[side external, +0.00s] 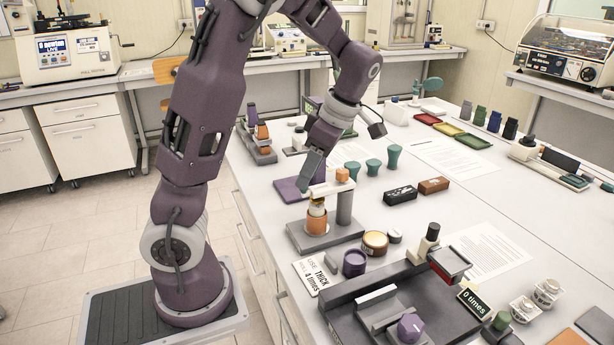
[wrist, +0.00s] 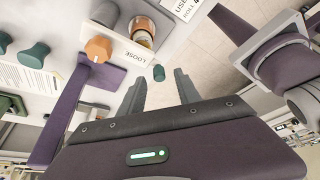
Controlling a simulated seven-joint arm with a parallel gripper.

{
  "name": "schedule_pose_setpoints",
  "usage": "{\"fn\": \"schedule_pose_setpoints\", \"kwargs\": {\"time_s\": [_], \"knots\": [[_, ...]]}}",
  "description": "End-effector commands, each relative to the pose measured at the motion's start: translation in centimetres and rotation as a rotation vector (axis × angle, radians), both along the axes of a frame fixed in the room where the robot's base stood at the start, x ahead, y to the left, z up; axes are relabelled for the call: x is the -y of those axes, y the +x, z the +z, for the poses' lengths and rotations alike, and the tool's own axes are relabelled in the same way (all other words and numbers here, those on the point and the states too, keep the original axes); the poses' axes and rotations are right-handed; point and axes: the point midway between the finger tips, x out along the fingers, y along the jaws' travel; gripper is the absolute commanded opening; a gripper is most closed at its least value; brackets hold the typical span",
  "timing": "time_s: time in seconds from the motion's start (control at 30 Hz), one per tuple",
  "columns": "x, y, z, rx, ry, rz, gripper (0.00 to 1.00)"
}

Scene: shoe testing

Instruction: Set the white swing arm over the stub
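The white swing arm (side external: 328,188) runs out from the orange knob (side external: 342,175) on a grey post (side external: 344,210). The orange and cream stub (side external: 316,224) stands on the grey base below the arm's left part in the side view. In the wrist view the stub (wrist: 141,36) shows beside the arm; I cannot tell their exact alignment. A small green peg (wrist: 158,73) shows off the arm's end. My gripper (wrist: 159,86) is open, its fingers on either side of the peg, not visibly touching it.
Green cups (side external: 373,167) and two small blocks stand to the right. The bench's left edge is close to the fixture.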

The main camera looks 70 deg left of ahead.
Motion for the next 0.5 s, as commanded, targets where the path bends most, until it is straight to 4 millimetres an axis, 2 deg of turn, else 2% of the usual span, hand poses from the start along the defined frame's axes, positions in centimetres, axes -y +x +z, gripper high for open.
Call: {"fn": "schedule_pose_setpoints", "kwargs": {"time_s": [0.1, 0.2, 0.3, 0.5], "knots": [[0.7, 0.8, 2.4, 0.005, 0.001, -0.003, 0.40], [1.2, 1.3, 3.9, 0.004, 0.001, -0.002, 0.40], [1.4, 1.5, 4.8, 0.002, 0.000, -0.002, 0.40], [1.5, 1.5, 4.9, 0.001, -0.001, 0.000, 0.40]]}}
